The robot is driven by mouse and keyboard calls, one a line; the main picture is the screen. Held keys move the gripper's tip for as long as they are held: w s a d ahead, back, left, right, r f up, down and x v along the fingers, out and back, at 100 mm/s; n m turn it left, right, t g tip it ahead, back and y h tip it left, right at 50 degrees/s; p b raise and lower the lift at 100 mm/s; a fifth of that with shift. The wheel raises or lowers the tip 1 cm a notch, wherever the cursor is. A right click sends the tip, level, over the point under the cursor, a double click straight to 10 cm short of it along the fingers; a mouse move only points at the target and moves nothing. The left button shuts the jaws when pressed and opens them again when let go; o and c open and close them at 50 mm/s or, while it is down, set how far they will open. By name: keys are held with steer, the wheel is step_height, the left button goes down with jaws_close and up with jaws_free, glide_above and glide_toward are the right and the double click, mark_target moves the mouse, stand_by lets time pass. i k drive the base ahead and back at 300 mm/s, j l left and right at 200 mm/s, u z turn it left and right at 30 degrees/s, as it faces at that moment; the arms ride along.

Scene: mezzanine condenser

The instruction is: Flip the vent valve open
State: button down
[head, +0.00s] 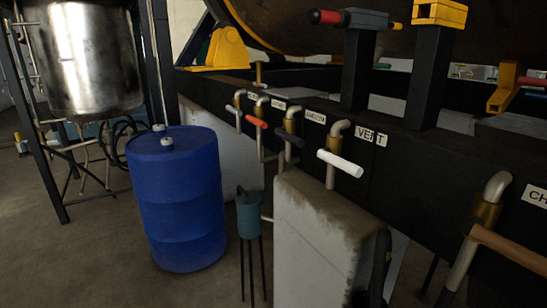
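The vent valve has a white bar handle (340,163) below a white label reading VENT (371,136) on the dark beam. The handle slants down to the right, across its pipe. A bent metal pipe (338,130) rises behind the handle and curves into the beam, and its lower part runs down behind the concrete block. I cannot tell from the handle alone whether the valve is open or shut. My gripper is not in view, and nothing is seen touching the handle.
Similar valves with black (291,137) and red (256,122) handles stand to the left, and one with a brown handle (509,249) at lower right. A concrete block (318,235) stands below the vent valve.

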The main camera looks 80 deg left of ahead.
mark_target(324, 153)
steer(key=u, duration=2.1)
steer(key=i+l, duration=0.05)
